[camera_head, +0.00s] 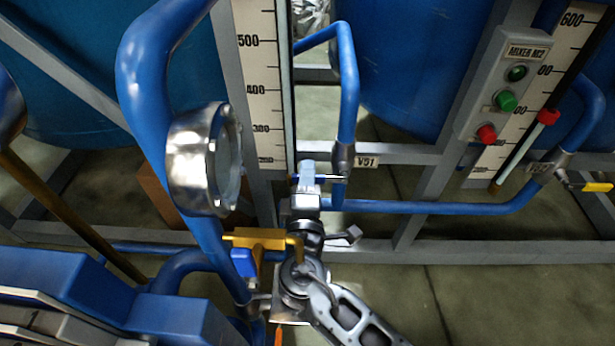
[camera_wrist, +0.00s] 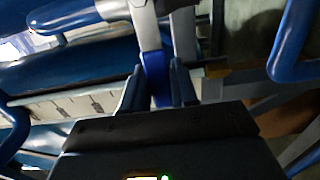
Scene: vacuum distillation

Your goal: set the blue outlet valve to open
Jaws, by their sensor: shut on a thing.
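The blue outlet valve's handle (camera_wrist: 156,80) shows in the wrist view as a blue bar between the two fingers of my gripper (camera_wrist: 156,92). My gripper is shut on this handle, with one finger on each side.
A round gauge (camera_head: 203,160) on a thick blue pipe stands close at left. A yellow fitting (camera_head: 258,240) sits beside my arm. A blue pipe (camera_head: 440,207) runs right. The MIXER M2 button box (camera_head: 503,85) is at upper right. Open floor shows at lower right.

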